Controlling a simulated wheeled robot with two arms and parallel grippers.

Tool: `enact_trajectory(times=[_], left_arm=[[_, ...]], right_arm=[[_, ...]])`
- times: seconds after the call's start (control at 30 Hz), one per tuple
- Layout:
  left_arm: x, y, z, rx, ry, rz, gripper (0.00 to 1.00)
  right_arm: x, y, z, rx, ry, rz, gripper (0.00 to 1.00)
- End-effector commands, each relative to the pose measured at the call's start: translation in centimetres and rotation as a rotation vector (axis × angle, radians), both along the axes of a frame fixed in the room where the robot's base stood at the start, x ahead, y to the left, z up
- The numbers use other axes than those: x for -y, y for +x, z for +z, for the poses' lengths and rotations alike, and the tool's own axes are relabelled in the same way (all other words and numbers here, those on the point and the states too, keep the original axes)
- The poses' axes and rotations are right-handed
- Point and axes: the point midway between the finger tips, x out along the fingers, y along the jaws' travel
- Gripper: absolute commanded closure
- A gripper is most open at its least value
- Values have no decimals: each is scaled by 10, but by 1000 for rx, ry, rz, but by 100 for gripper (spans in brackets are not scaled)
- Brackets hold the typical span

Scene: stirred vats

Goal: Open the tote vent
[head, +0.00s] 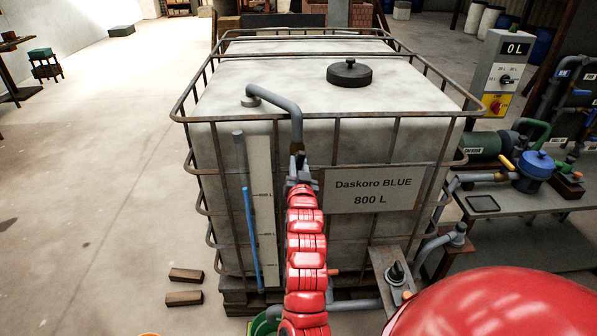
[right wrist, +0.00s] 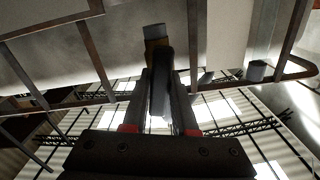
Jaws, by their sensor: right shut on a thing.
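The tote (head: 300,90) is a white tank in a rusty cage, with a label reading "Daskoro BLUE 800 L". Its vent is a grey pipe (head: 280,103) that leaves the top, bends over the front edge and runs down. A brass valve (head: 297,147) sits at its lower end and shows in the right wrist view (right wrist: 155,34). My right gripper (head: 299,172) is just below it, pointing up. In the right wrist view its fingers (right wrist: 164,80) are shut on a dark handle (right wrist: 160,68) under the valve. Whether the valve is open cannot be told. My left gripper is out of view.
Cage bars (head: 337,150) run close around the valve. A blue level tube (head: 252,240) stands left of my arm. A grey switch on a plate (head: 396,272) is at lower right. A bench with a blue pump (head: 536,166) stands at right. The left floor is mostly clear.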

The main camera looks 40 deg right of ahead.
Motion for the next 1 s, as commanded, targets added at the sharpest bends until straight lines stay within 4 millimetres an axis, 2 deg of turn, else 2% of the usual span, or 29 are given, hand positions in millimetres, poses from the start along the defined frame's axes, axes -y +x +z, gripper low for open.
enact_trajectory(times=[0.03, 0.3, 1.0], left_arm=[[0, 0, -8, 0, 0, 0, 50], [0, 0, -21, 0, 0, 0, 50], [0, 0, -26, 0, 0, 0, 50]], right_arm=[[-1, 1, -4, -19, -32, 2, 100], [-1, 1, -3, -101, -161, 1, 100], [0, 1, -3, -142, -221, 2, 100]])
